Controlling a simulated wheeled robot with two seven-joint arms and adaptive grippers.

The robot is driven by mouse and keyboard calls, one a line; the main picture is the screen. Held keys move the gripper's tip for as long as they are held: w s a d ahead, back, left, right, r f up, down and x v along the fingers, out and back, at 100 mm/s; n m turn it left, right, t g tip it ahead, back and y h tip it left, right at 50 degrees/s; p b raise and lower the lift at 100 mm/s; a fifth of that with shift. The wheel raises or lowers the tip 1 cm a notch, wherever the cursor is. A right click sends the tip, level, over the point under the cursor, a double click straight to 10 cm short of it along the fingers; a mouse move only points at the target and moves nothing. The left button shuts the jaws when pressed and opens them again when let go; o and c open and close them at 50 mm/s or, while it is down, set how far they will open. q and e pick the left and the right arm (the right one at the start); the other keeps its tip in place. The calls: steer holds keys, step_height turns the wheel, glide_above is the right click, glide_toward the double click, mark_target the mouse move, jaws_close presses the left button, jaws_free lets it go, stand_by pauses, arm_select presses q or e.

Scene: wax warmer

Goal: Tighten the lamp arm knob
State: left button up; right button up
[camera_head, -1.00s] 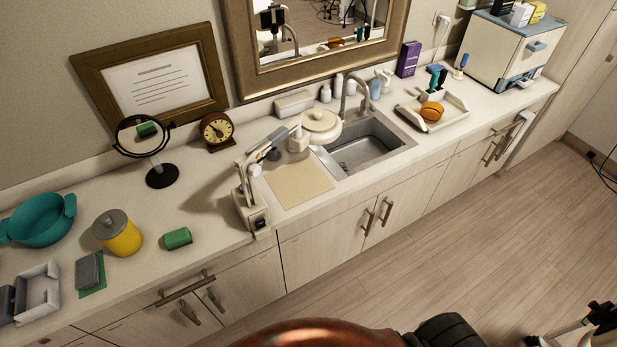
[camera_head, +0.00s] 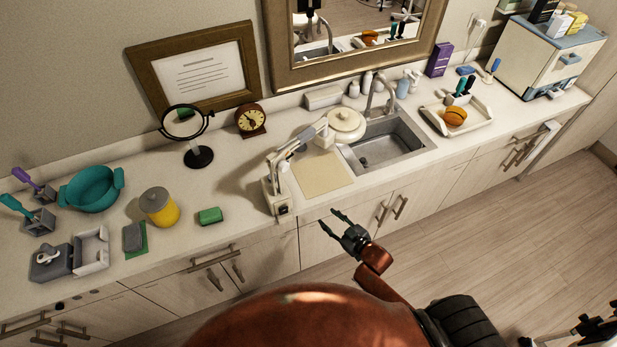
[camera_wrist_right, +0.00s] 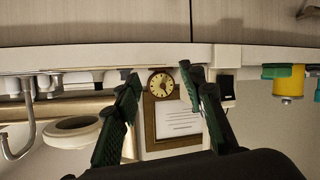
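The cream lamp stands on the counter's front edge; its base (camera_head: 281,205) has a dark switch-like patch. Its jointed lamp arm (camera_head: 300,142) slopes up right toward a round cream head (camera_head: 345,122) near the sink. I cannot make out the knob clearly on the arm. My right gripper (camera_head: 330,217) is open and empty, in front of the counter, right of the lamp base and apart from it. My left gripper is out of view.
A beige mat (camera_head: 323,174) lies right of the lamp, beside the sink (camera_head: 385,145). A green block (camera_head: 210,216), a yellow jar (camera_head: 160,207), a round mirror (camera_head: 197,158) and a clock (camera_head: 251,119) stand to the left.

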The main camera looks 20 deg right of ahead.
steer(key=w+a+r+n+t+y+p, duration=0.15)
steer(key=a+r, duration=0.25)
steer(key=r, duration=1)
steer(key=n+t+y+p, duration=0.1)
steer(key=y+p, duration=0.2)
glide_toward(286, 169)
steer(key=shift+b+x, duration=1.7)
steer(key=shift+x, duration=2.25)
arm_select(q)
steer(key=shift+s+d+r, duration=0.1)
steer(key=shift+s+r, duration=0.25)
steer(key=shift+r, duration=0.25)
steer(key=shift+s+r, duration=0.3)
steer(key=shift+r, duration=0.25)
arm_select(e)
steer(key=shift+w+a+r, duration=0.1)
steer(key=shift+r, duration=0.1)
arm_select(q)
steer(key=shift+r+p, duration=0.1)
steer(key=shift+p, duration=0.2)
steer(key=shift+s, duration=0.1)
arm_select(e)
steer(key=shift+w, duration=0.1)
steer(key=shift+c, duration=0.5)
